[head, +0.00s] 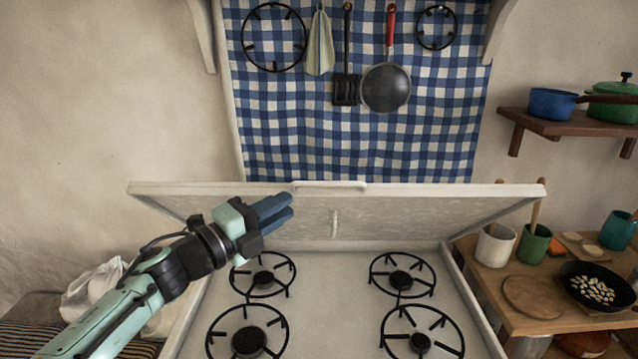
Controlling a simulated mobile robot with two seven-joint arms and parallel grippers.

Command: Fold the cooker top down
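The cooker (325,312) stands in front of me, its white hob showing several black burners with ring grates. Its cooker top (390,217), a pale lid hinged at the back, is raised and tilted, with a handle bar along its upper edge and its inner face towards me. My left gripper (278,211) is in front of the lid's left part, over the back left burner. Its blue fingers point right, with a narrow gap between them and nothing seen in it. I cannot tell whether the fingers touch the lid. My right gripper is not in view.
A wooden side table (490,285) on the right holds cups, a round board and a black pan (597,287). A shelf (560,124) with pots is above it. Utensils hang on the checked cloth (300,130) behind. The hob surface is clear.

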